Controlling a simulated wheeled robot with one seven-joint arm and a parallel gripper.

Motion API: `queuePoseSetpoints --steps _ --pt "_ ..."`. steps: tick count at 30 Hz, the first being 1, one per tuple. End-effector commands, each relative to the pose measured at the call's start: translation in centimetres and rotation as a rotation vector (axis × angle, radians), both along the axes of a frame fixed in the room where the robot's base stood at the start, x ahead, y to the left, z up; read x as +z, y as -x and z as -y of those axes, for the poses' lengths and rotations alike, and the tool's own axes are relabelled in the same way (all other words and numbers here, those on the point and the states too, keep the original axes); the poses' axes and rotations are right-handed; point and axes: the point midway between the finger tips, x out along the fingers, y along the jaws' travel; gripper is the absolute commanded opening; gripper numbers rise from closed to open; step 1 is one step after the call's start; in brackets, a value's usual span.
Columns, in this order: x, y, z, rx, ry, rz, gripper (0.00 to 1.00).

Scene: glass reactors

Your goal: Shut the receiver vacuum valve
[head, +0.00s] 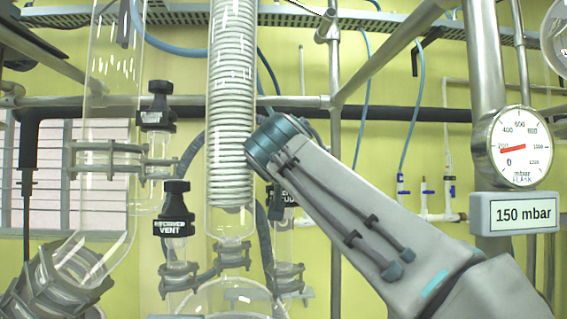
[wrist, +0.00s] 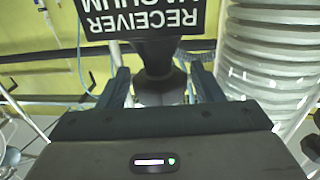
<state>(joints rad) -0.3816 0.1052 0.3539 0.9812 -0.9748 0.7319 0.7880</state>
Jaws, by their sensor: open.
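The receiver vacuum valve's black label plate (wrist: 142,18) reads upside down at the top of the wrist view. Below it, the valve's dark body (wrist: 160,88) sits between the two fingers of my gripper (wrist: 162,88). The gripper is open, with one finger on each side of the valve; I cannot tell whether either finger touches it. In the head view, the valve's label (head: 285,198) shows only in part beside my arm, which hides the rest. My gripper is hidden there behind the arm.
A similar receiver vent valve (head: 173,226) stands left of the coiled glass condenser (head: 231,110). Another black-topped valve (head: 157,118) is further up left. The condenser is close on the right in the wrist view (wrist: 268,60). A gauge (head: 518,147) has a display (head: 523,213) reading 150 mbar.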

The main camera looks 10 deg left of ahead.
Motion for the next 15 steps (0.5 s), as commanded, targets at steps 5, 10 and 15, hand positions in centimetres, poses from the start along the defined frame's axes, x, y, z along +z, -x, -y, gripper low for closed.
queuePoseSetpoints --steps 5,10,15 --pt "0.22 0.02 0.14 0.089 0.001 -0.001 0.60" --pt "0.38 0.06 0.16 0.162 -0.002 0.003 0.60" --pt "0.26 0.04 -0.02 0.222 0.002 -0.003 0.60"
